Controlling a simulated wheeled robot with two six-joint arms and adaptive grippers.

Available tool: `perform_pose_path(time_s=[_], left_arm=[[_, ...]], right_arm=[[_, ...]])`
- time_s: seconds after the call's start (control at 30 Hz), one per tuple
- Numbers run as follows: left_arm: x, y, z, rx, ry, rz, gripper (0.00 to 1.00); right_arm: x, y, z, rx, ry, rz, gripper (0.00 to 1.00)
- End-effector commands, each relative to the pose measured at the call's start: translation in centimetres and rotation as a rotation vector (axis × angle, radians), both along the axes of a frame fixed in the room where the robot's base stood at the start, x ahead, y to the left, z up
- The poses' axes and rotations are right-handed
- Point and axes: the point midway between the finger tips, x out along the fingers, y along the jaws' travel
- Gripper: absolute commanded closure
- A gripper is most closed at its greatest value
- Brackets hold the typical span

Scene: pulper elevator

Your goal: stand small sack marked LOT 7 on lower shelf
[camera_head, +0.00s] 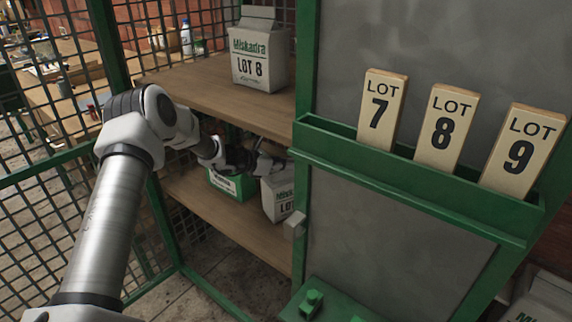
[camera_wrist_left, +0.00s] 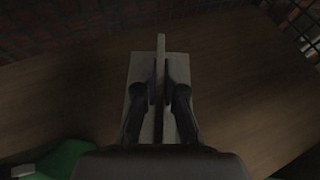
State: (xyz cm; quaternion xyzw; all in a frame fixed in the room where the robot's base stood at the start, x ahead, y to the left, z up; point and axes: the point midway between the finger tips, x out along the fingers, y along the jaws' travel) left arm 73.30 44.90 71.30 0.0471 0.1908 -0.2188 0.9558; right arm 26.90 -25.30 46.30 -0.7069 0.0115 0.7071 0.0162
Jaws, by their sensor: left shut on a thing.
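A small pale sack (camera_head: 279,198) is upright at the lower shelf (camera_head: 225,217), partly behind the green post. Its label shows part of the brand and "LO"; the lot number is hidden. My left gripper (camera_head: 262,165) reaches between the shelves and is shut on the sack's top fold. In the left wrist view the fingers (camera_wrist_left: 161,85) pinch the thin fold, with the sack (camera_wrist_left: 142,68) below them. I cannot tell if its base rests on the shelf or hangs just above it. My right gripper is not in view.
A green box (camera_head: 228,184) stands beside the held sack on the lower shelf. A LOT 8 sack (camera_head: 259,58) stands on the upper shelf (camera_head: 205,85), above my arm. Number plates 7, 8 and 9 sit in a green rack (camera_head: 420,190) at right. Wire mesh closes the left side.

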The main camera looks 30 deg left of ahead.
Motion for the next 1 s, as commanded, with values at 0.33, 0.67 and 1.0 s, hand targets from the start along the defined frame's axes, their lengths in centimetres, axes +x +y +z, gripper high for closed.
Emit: perform_pose_path(time_s=[0.33, 0.67, 1.0], left_arm=[[0.0, 0.0, -0.1, 0.0, 0.0, 0.0, 0.67], [-3.2, 1.7, 2.0, -0.007, -0.002, 0.005, 0.67], [-9.5, 4.6, 4.9, -0.004, -0.001, 0.003, 0.67]], right_arm=[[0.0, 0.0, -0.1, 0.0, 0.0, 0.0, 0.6], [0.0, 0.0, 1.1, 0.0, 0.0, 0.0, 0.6], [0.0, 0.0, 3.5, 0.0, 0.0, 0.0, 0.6]])
